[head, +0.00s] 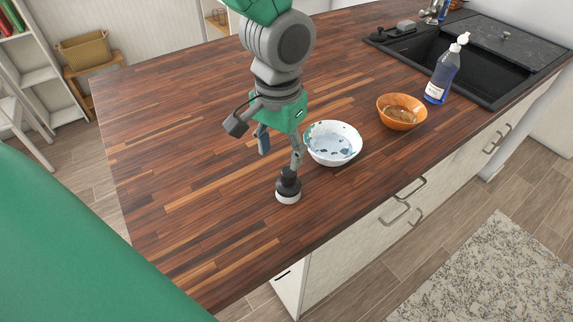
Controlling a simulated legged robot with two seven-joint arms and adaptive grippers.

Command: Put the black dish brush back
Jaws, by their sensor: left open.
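The black dish brush (288,184) stands upright on the wooden counter (190,140), with a black knob on top and a pale base. My left gripper (280,150) is open and points down just above and behind the brush. One finger ends close to the brush's knob; whether it touches I cannot tell. The other finger hangs to the left, clear of the brush. My right gripper does not show.
A white speckled bowl (345,156) stands close to the right of the gripper. An orange bowl (397,123) and a blue soap bottle (441,75) stand further right, by the black sink (490,68). A grey sponge-like block (406,26) lies behind the sink. The counter's left part is clear.

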